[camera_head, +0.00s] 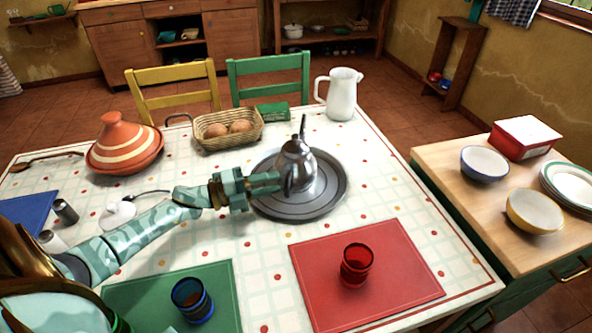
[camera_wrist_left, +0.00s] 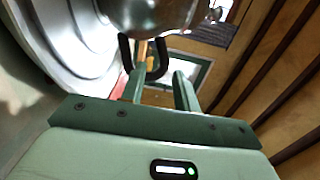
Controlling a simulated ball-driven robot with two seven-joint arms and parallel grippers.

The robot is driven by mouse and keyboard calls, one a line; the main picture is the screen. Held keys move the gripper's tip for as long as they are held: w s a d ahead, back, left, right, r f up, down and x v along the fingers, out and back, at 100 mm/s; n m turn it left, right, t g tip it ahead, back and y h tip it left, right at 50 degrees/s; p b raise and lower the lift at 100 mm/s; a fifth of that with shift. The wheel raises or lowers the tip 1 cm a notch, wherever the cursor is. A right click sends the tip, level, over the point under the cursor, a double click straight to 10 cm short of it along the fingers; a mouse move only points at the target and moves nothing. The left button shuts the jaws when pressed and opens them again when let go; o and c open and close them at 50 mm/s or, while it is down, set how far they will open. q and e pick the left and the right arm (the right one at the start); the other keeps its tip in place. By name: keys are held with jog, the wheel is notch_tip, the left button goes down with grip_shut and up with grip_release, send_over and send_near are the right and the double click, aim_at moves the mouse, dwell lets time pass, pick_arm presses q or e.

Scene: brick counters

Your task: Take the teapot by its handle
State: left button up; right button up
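The shiny metal teapot (camera_head: 298,168) stands on a round grey metal tray (camera_head: 325,201) near the middle of the table. Its dark handle faces my left gripper (camera_head: 279,183), which reaches in from the left. In the left wrist view the teapot's body (camera_wrist_left: 160,12) is at the top, and the black handle loop (camera_wrist_left: 161,62) hangs below it. The two green fingers of my left gripper (camera_wrist_left: 160,84) stand apart, with the lower part of the loop at or just beyond their tips. I cannot tell whether they touch it. My right gripper is not in view.
A red cup (camera_head: 356,265) on a red mat and a blue cup (camera_head: 191,299) on a green mat stand in front. A tagine (camera_head: 124,145), a bread basket (camera_head: 228,129) and a white jug (camera_head: 341,94) stand behind. Bowls sit on the right counter (camera_head: 446,163).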

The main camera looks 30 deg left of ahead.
aim_at(289, 174)
pick_arm(q)
jog(key=b+x, duration=0.1)
jog(key=x, duration=0.4)
jog(key=shift+w+r, duration=0.1)
jog(key=shift+w, duration=0.25)
grip_shut()
jog(key=shift+r, duration=0.2)
dwell(0.8)
jog(key=shift+r, duration=0.1)
